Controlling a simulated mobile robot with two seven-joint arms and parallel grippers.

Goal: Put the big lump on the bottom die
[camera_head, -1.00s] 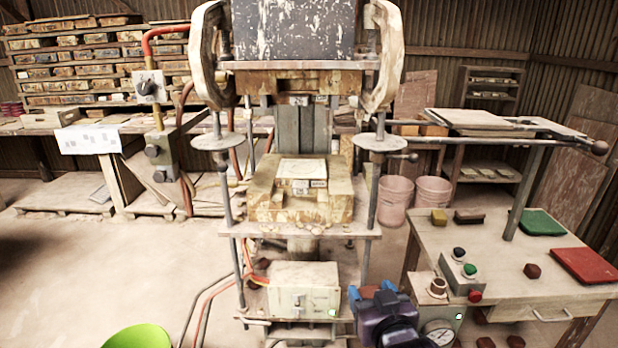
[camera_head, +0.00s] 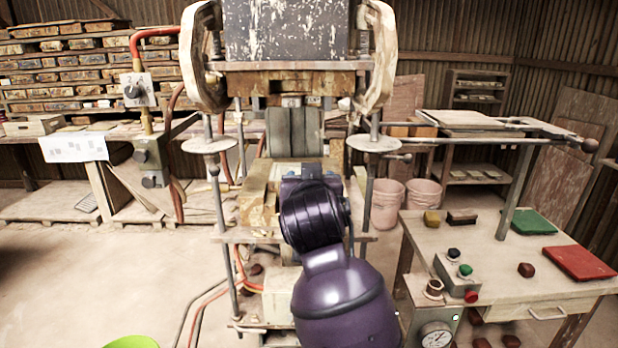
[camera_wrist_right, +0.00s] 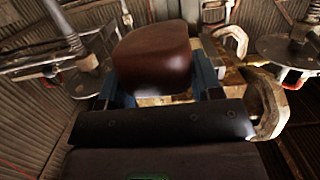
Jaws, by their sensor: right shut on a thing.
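My right gripper (camera_head: 308,174) is in front of the press, over the bottom die (camera_head: 256,197), a yellow-stained block on the press table. In the right wrist view the gripper (camera_wrist_right: 156,75) is shut on a big brown lump (camera_wrist_right: 153,50), with one blue finger on each side. In the head view my wrist hides the lump and much of the die. A yellowish surface shows just beyond the lump in the wrist view; I cannot tell whether the lump touches the die. The top die (camera_head: 290,84) hangs above, well apart. My left gripper is not in view.
Press columns (camera_head: 222,205) stand on both sides of the die. At the right, a side table (camera_head: 490,250) holds a control box (camera_head: 457,274), a green board (camera_head: 533,222), a red board (camera_head: 578,262) and several small lumps. Pink buckets (camera_head: 386,203) stand behind.

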